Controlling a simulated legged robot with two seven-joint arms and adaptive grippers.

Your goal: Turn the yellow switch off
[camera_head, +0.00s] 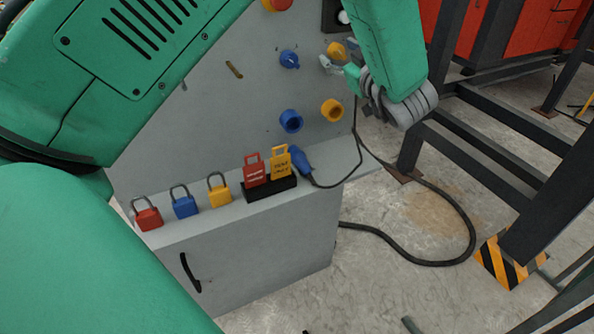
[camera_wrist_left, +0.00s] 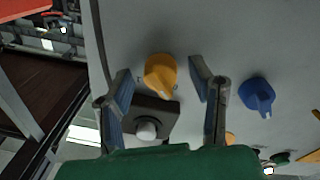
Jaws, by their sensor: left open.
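The yellow switch (camera_head: 337,50) is a rotary knob on the sloping grey panel, right of a blue switch (camera_head: 289,59). In the left wrist view, the yellow switch (camera_wrist_left: 160,74) shows between the two fingers of my left gripper (camera_wrist_left: 160,70). These fingers are spread open, with a visible gap on each side of the knob; I cannot tell their exact depth from the panel. In the head view, my left gripper (camera_head: 332,67) is just below the yellow switch and partly hidden by its own wrist. My right gripper is not in view.
A black box with a pale round button (camera_wrist_left: 146,129) sits close to the yellow switch. Blue (camera_head: 291,121) and yellow (camera_head: 331,110) sockets are lower on the panel. Padlocks (camera_head: 185,206) and tags (camera_head: 255,172) stand on the ledge. A black cable (camera_head: 440,263) loops across the floor.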

